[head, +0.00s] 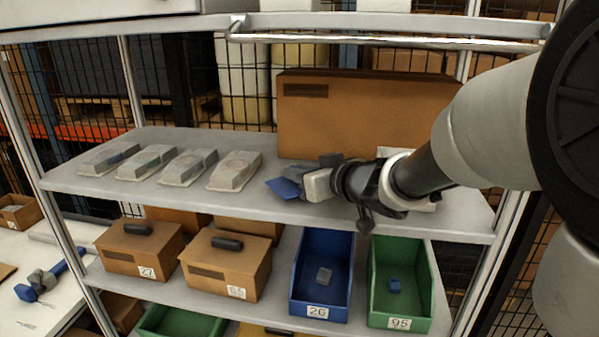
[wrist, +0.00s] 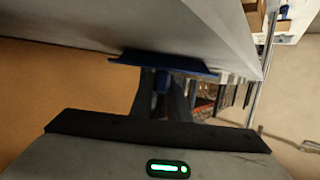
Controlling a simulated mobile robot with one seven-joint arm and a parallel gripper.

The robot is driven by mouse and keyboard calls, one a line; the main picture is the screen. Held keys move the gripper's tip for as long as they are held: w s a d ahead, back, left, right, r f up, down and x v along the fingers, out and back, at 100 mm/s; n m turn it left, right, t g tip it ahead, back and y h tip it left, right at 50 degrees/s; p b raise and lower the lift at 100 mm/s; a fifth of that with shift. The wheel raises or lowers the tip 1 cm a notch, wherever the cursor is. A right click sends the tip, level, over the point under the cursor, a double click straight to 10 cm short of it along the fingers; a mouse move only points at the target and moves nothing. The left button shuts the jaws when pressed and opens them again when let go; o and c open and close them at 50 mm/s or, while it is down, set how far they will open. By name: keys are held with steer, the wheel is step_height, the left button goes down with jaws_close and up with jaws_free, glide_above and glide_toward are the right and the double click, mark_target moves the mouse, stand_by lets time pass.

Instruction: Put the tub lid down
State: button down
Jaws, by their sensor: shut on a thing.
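The tub lid (head: 284,188) is a flat blue plate at the tip of my gripper (head: 302,184), over the upper grey shelf. My gripper is shut on it, reaching in from the right in front of the large cardboard box. In the wrist view the lid (wrist: 140,59) shows nearly edge-on between the fingers, close to the grey shelf surface. I cannot tell whether it touches the shelf.
Several grey sealed trays (head: 234,171) stand in a row on the upper shelf (head: 110,190), left of the lid. The large cardboard box (head: 350,115) stands behind my gripper. Below are two lidded brown boxes (head: 225,265), a blue bin (head: 320,270) and a green bin (head: 400,285).

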steer(key=shift+f, duration=0.15)
steer(key=c, duration=1.7)
jaws_free()
steer(key=shift+r, duration=0.2)
steer(key=shift+s+d+r, duration=0.15)
steer(key=shift+s+d, duration=0.05)
steer(key=shift+s, duration=0.05)
steer(key=p+v, duration=0.2)
steer(key=v, duration=0.9)
steer(key=shift+s, duration=0.15)
